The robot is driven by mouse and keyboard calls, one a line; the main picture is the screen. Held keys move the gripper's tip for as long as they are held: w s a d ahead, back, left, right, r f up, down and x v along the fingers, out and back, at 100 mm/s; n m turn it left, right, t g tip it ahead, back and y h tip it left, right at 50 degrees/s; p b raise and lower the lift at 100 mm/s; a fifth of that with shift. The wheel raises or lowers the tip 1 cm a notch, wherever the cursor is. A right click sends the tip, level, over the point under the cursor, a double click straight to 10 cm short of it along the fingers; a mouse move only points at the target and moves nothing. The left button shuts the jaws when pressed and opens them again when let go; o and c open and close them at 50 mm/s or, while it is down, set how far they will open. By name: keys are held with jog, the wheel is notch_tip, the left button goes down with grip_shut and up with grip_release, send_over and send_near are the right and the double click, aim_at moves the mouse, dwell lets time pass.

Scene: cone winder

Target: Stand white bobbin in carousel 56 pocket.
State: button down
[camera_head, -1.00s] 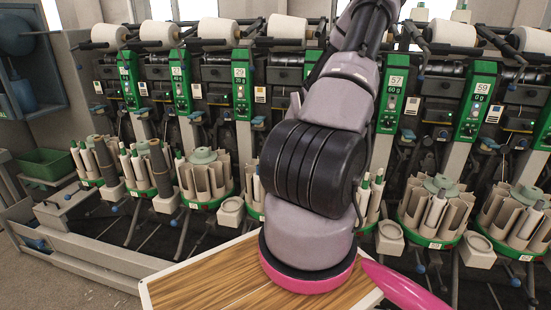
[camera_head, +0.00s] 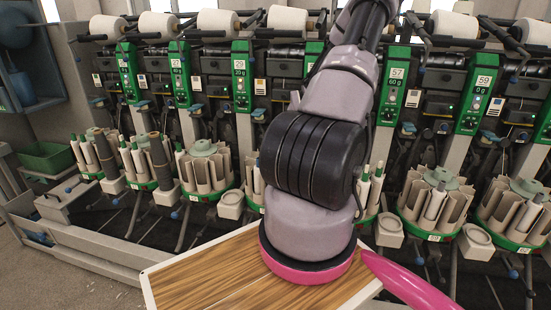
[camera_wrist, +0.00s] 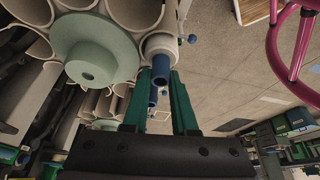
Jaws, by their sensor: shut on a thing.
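My gripper (camera_wrist: 160,90) shows in the wrist view with two green fingers. It is shut on the blue tube end of the white bobbin (camera_wrist: 160,70). The bobbin's pale body lies beyond the fingertips, mostly hidden by the tube end. It is at the rim of a carousel (camera_wrist: 100,50) with a round grey-green hub and wide beige pockets around it. I cannot tell whether the bobbin is inside a pocket or just above or beside one. In the head view my arm hides the gripper, the bobbin and most of the carousel behind it.
Other carousels (camera_head: 437,205) stand along the winder front, some holding bobbins. Small beige boxes (camera_head: 231,204) sit between them. A wood-topped board (camera_head: 205,275) is in front of the winder. Open floor (camera_wrist: 235,60) lies right of the carousel in the wrist view.

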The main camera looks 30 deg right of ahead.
jog(key=shift+f, duration=0.2)
jog(key=c, duration=0.6)
grip_release()
jog(key=v, duration=1)
jog(key=shift+s+d+r, duration=0.1)
jog(key=shift+d+r, duration=0.05)
jog(key=shift+r, duration=0.2)
